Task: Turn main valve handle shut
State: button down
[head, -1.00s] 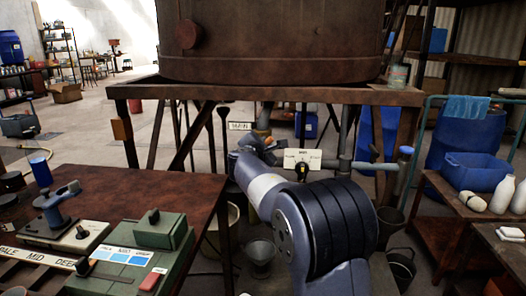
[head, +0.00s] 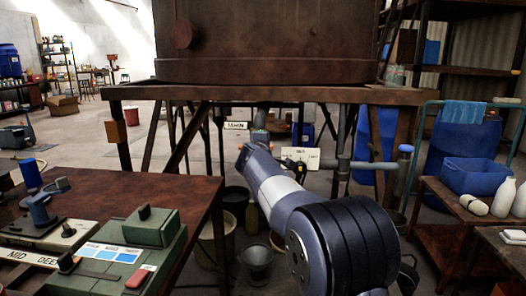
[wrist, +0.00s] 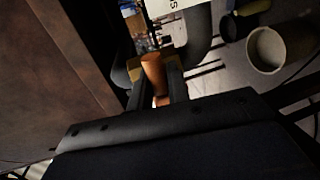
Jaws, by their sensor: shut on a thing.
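In the wrist view my gripper (wrist: 158,78) is shut on an orange-brown handle (wrist: 153,68), with one dark finger on each side of it. I take this to be the main valve handle; its base is partly hidden. In the head view my arm reaches under the vat stand, and its forearm hides most of the gripper. A small orange piece (head: 260,136) shows just beyond the arm's end, below the "MAIN" sign (head: 237,125). I cannot tell there how far the handle is turned.
The rusty vat (head: 270,45) stands on a brown frame (head: 300,95) above the arm. A white label plate (head: 300,154) and grey piping (head: 343,150) are close to its right. A bench with a green control box (head: 135,250) is at left. Buckets (head: 257,262) stand below.

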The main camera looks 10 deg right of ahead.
jog(key=shift+f, duration=0.1)
dwell(0.3)
jog(key=c, duration=1.4)
grip_release()
jog(key=v, duration=1)
jog(key=shift+s+b, duration=0.4)
jog(key=shift+a, duration=0.1)
jog(key=x, duration=1.1)
jog(key=shift+p, duration=0.35)
